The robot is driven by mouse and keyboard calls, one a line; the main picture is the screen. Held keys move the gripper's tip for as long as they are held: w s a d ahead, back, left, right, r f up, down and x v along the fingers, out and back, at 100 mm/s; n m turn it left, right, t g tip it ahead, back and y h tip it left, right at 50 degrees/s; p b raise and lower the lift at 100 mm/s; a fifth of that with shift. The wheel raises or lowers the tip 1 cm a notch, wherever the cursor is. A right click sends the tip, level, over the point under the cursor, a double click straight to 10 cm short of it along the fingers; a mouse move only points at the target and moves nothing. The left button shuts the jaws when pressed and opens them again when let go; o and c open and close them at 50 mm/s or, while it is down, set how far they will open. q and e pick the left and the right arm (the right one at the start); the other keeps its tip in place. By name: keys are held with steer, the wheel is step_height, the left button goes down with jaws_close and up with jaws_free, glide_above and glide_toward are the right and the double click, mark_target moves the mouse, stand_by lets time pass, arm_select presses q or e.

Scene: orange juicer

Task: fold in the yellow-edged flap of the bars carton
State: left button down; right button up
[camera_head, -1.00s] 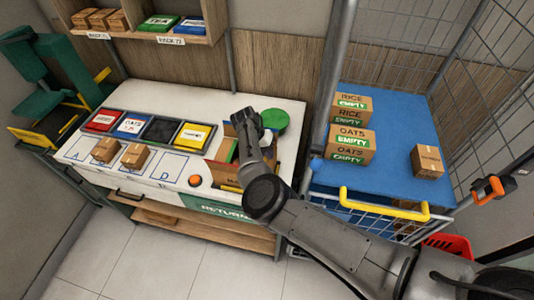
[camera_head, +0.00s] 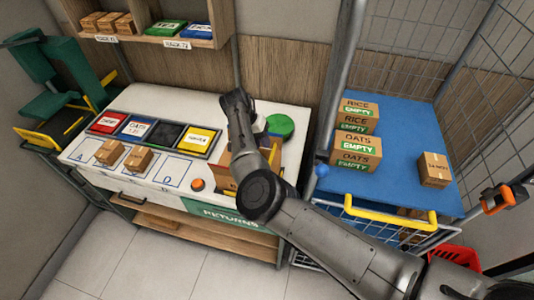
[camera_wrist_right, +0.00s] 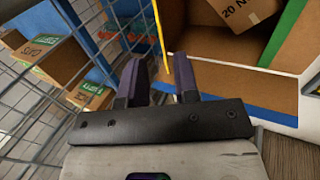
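The open bars carton (camera_head: 240,165) stands at the right end of the white bench in the head view, partly covered by my right arm. In the right wrist view a brown flap with a blue edge (camera_wrist_right: 240,88) lies outward, and a green edge shows at the right. A thin yellow edge (camera_wrist_right: 161,40) stands upright beyond the gap between my right fingers. My right gripper (camera_wrist_right: 158,78) is open, its two dark fingers apart with nothing clearly between them. Contact with the flap cannot be told. In the head view its fingertips are hidden. My left gripper is out of view.
A blue-topped mesh cart (camera_head: 400,150) with several small cartons stands at the right. A green disc (camera_head: 280,125) lies behind the bars carton. An orange button (camera_head: 198,184) and two small boxes are on the bench to its left. A shelf is above.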

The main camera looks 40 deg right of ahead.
steer(key=shift+b+v, duration=0.35)
steer(key=shift+v, duration=2.25)
